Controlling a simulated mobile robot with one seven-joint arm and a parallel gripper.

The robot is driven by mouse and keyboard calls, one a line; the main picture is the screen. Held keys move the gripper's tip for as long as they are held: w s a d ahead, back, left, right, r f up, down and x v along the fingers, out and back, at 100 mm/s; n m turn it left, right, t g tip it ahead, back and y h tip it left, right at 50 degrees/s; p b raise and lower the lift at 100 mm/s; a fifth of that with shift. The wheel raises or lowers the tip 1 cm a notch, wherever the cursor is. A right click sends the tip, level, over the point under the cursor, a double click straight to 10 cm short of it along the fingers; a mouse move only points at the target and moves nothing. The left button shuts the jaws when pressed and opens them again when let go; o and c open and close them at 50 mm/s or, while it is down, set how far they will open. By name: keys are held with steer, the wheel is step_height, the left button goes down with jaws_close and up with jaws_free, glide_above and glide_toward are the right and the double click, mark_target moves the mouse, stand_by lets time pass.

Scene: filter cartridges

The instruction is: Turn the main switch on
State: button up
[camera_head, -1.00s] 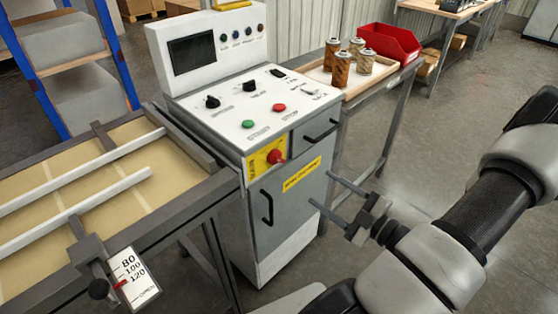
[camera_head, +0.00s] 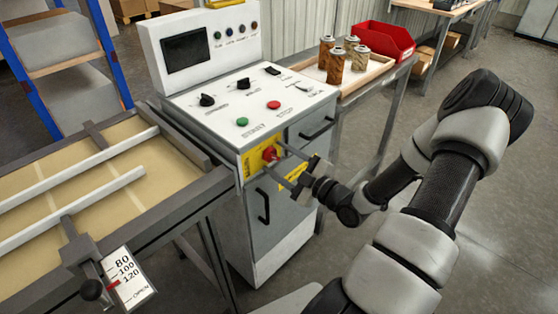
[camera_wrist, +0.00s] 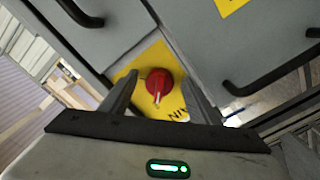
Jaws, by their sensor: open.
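The main switch is a red rotary knob (camera_head: 270,153) on a yellow plate (camera_head: 252,163) on the front of the grey control cabinet. In the wrist view the red knob (camera_wrist: 160,83) shows between the two fingers, with a pale pointer mark towards the lower edge. My gripper (camera_head: 283,163) is open, its fingers reaching towards the cabinet front on either side of the knob. In the wrist view my gripper (camera_wrist: 158,95) has a finger left and right of the knob. I cannot tell whether either finger touches it.
The cabinet top carries a green button (camera_head: 242,122), a red button (camera_head: 274,105) and black knobs. A door handle (camera_head: 263,207) and a drawer handle (camera_head: 317,130) stick out nearby. A framed table (camera_head: 190,212) adjoins at left; a tray with several cartridges (camera_head: 334,66) stands behind.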

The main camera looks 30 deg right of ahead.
steer(key=c, duration=1.1)
steer(key=shift+o, duration=0.2)
steer(key=shift+m, duration=0.4)
steer(key=m, duration=0.3)
steer(key=shift+a+m+p, duration=0.15)
steer(key=shift+m+p, duration=0.15)
steer(key=shift+m, duration=0.1)
steer(key=m+p, duration=0.1)
steer(key=m, duration=0.3)
steer(key=m+p, duration=0.1)
steer(key=m, duration=0.3)
steer(key=m+p, duration=0.1)
steer(key=m, duration=0.4)
steer(key=shift+s+a, duration=0.2)
steer(key=shift+a, duration=0.2)
steer(key=shift+m, duration=0.3)
